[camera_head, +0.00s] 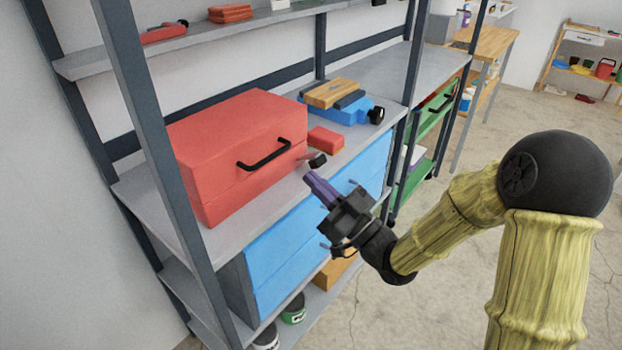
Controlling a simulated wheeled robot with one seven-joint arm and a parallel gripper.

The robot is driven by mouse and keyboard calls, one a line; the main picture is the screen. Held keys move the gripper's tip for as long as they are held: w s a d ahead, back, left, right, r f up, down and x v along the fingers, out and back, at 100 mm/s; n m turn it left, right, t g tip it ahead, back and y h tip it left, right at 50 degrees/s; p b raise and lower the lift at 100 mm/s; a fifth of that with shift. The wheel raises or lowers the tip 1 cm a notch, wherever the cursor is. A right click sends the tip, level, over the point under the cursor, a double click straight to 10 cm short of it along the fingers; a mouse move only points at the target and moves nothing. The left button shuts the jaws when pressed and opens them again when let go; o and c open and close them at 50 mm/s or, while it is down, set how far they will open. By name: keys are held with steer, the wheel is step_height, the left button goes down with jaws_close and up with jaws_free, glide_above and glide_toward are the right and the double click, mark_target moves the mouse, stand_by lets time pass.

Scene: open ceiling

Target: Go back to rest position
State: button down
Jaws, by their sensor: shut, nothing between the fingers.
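My gripper (321,189) is at the middle of the view, at the end of my arm, which reaches in from the right. Its purple fingers are shut with nothing between them. They point up and left toward the front edge of the grey shelf (225,238). A small dark object with a reddish part (317,160) lies just beyond the fingertips; I cannot tell whether they touch. A red toolbox (235,150) with a black handle stands on the shelf to the left of the gripper.
A small red block (325,140) and a blue tool with a wooden block (338,100) lie on the shelf. Blue drawers (290,250) sit below it. Dark shelf posts (160,150) stand in front. Open floor (440,310) lies to the right. A wooden table (487,42) stands behind.

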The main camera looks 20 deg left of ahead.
steer(key=w+d+f+m+t+h, duration=0.1)
steer(key=w+d+f+m+h, duration=0.25)
steer(key=d+f+h, duration=0.35)
steer(key=w+d+f+m+t+h, duration=0.1)
steer(key=w+d+f+m+h, duration=0.1)
steer(key=d+f+m+h, duration=0.55)
steer(key=s+d+f+m+g+h, duration=0.25)
steer(key=s+d+g+h, duration=0.5)
steer(key=s+d, duration=0.85)
step_height(320, 180, up, 24)
steer(key=p, duration=2.3)
steer(key=shift+w+r+p, duration=0.15)
steer(key=shift+w+p, duration=0.15)
steer(key=shift+w, duration=0.1)
